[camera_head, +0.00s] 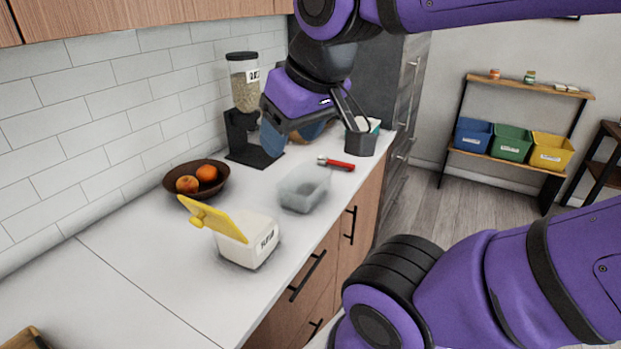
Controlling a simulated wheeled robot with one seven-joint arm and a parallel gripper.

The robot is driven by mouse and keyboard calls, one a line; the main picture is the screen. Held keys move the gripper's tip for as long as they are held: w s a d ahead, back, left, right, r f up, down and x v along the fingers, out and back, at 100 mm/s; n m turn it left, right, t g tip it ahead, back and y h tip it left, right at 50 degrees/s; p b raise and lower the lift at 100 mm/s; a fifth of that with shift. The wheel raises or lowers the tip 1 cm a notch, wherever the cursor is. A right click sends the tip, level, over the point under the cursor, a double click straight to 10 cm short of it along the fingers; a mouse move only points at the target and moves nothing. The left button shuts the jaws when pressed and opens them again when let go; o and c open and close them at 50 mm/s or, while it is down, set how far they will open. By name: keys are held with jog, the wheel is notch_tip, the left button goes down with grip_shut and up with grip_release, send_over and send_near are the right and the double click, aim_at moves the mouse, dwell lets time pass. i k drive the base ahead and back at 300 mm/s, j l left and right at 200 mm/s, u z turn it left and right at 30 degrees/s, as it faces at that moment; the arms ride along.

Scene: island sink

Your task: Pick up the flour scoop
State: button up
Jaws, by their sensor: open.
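A small tool with a red handle and a metallic head (336,163) lies on the white counter; it looks like the scoop, but it is too small to be sure.
A translucent tub (304,190) stands between the flour tub and the red-handled tool. A bowl of oranges (170,190), a grain dispenser (240,130) and a dark utensil holder (359,143) stand around.

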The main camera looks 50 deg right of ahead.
aim_at(335, 164)
jog(key=k+l+z, duration=0.1)
jog(key=l, duration=0.45)
jog(key=k+l+z, duration=0.1)
jog(key=l, duration=0.4)
jog(key=i+l+z, duration=0.1)
jog(key=l, duration=0.3)
jog(key=i+l+z, duration=0.1)
jog(key=l, duration=0.3)
jog(key=i+l, duration=0.15)
jog(key=l, duration=0.25)
jog(key=i+z, duration=0.25)
jog(key=i, duration=0.3)
